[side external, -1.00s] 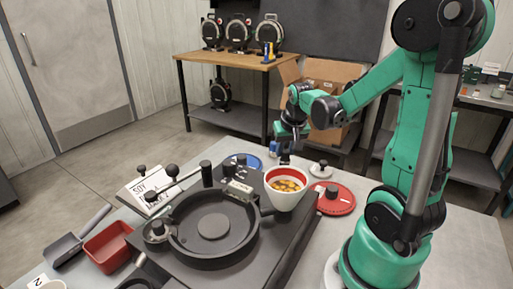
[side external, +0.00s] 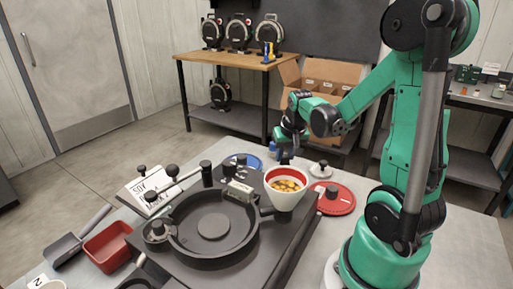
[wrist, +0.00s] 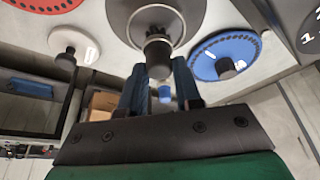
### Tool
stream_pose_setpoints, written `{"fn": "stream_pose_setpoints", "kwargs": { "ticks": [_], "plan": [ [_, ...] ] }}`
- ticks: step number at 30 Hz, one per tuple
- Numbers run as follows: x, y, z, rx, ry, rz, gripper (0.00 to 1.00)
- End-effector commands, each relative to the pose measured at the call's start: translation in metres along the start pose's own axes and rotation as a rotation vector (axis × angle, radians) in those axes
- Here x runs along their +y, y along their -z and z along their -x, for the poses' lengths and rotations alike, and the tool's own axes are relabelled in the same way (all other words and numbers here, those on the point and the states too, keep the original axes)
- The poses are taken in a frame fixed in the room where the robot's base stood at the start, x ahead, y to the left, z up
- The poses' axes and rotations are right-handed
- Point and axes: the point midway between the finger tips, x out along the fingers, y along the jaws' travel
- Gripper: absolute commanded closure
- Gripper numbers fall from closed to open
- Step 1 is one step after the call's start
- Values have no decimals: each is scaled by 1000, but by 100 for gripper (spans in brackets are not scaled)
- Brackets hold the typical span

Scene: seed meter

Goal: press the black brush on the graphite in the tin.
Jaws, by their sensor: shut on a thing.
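My gripper (wrist: 158,85) is shut on the black brush (wrist: 158,55), whose dark round body shows between the fingertips in the wrist view. Just past the brush is a dark round shape with a pale rim, which looks like the tin (wrist: 188,12) of graphite; the brush covers part of it. I cannot tell whether the brush touches the graphite. In the side view my gripper (side external: 286,140) points down behind the white, red-rimmed cup, which hides the tin and most of the brush tip.
The cup (side external: 285,200) holds orange seeds and stands close in front of my gripper. A blue disc (wrist: 228,50) and a white lid (wrist: 75,40) lie on either side of the tin. A red disc (side external: 343,205) lies right; the black seed meter (side external: 180,247) fills the front.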

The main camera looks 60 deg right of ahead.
Motion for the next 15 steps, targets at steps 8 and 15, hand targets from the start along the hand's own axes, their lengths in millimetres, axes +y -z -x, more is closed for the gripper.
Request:
{"fn": "stream_pose_setpoints", "kwargs": {
  "ticks": [8,15],
  "plan": [
    [0,-1,-3,0,0,0,100],
    [0,-2,-6,0,0,0,100]
  ]
}}
